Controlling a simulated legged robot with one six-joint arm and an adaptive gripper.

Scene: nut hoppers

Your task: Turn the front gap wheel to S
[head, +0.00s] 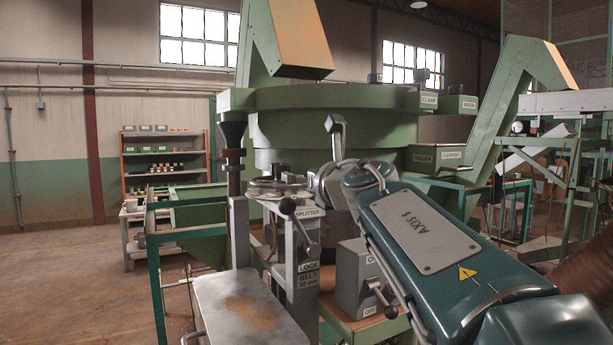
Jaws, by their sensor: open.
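A flat round grey metal part (268,188) lies on top of the grey machine stand, left of my gripper; it may be the front gap wheel, but I cannot tell for sure. No S mark is readable on it. My gripper (335,150) is at the end of my dark green arm, just right of and slightly above that part. One grey finger points up, and the rest is partly hidden by my wrist. My gripper is open, with nothing visible in it, and looks apart from the round part.
Below are a black-knobbed lever by the SPLITTER label (307,213), a LOCK label (309,267) and a grey switch box (358,280) with a lever by OFF. A large green drum (335,100) stands behind. Open floor (60,290) lies left.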

